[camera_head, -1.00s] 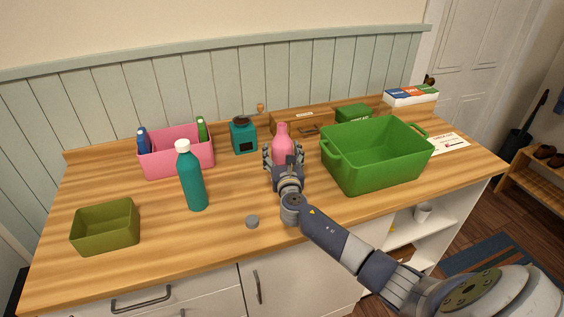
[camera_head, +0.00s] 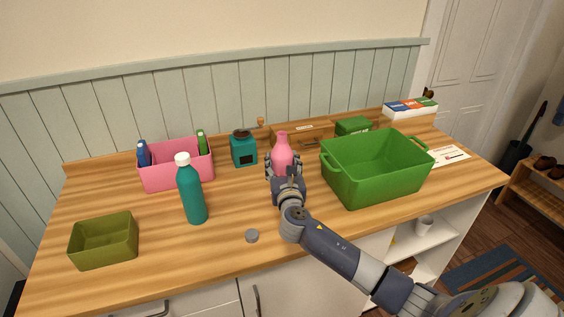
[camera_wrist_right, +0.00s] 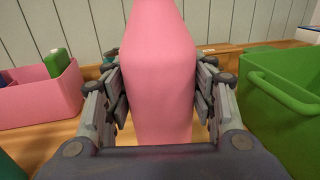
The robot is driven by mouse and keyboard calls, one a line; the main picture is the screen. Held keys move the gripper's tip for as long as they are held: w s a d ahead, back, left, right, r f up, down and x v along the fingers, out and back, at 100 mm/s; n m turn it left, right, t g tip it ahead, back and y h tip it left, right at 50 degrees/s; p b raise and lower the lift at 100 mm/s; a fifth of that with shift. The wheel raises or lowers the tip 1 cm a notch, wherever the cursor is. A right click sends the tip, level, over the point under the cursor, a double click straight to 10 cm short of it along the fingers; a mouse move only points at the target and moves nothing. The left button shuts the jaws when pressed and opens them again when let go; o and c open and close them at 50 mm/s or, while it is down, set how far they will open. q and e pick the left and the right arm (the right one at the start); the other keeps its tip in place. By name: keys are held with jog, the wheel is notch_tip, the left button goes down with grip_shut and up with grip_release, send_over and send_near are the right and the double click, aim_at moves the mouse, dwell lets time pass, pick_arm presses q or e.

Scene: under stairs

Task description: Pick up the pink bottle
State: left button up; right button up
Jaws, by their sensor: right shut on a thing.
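The pink bottle (camera_head: 282,154) stands upright near the middle of the counter, left of the green crate. My right gripper (camera_head: 284,168) is around the bottle's body, with its fingers on both sides. In the right wrist view the pink bottle (camera_wrist_right: 158,75) fills the space between the fingers of my right gripper (camera_wrist_right: 160,92), which is shut on it. The bottle's lower part is hidden by my gripper in the head view, so I cannot tell whether its base touches the counter. My left gripper is not in view.
A green crate (camera_head: 347,186) stands close on the right. A teal bottle (camera_head: 191,194), a pink bin (camera_head: 176,178) and an olive box (camera_head: 104,252) are on the left. A teal jar (camera_head: 243,150) and a wooden box (camera_head: 315,134) stand behind.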

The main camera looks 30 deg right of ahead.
jog(key=a+r+b+v, duration=0.1)
jog(key=v, duration=1.1)
jog(key=shift+a+r+b, duration=0.25)
jog(key=shift+b, duration=0.1)
jog(key=shift+w, duration=0.1)
